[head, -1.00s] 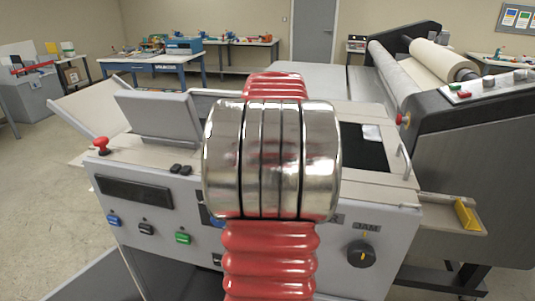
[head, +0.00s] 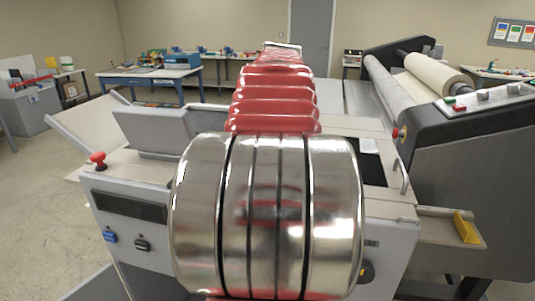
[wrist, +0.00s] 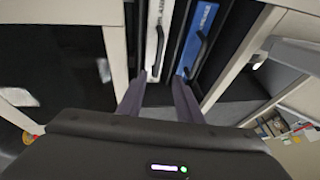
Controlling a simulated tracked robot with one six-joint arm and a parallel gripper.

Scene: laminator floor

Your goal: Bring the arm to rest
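My arm fills the middle of the head view, with a large polished silver joint in front and red ribbed links reaching up and away over the grey machine (head: 140,225). The arm hides much of the machine's front. My gripper (wrist: 159,76) shows in the wrist view with its two dark fingers apart. I see nothing held between them. Beyond the fingers are a white panel (wrist: 155,28) and a blue panel (wrist: 196,30), each with a dark handle. I cannot tell the distance from the fingertips to these panels. The gripper does not show clearly in the head view.
A red knob (head: 97,158) sits on the machine's left top edge, beside a raised grey flap (head: 152,130). A roller unit (head: 465,150) stands close on the right. A yellow block (head: 466,228) lies on a side tray. Open floor (head: 45,185) is at left.

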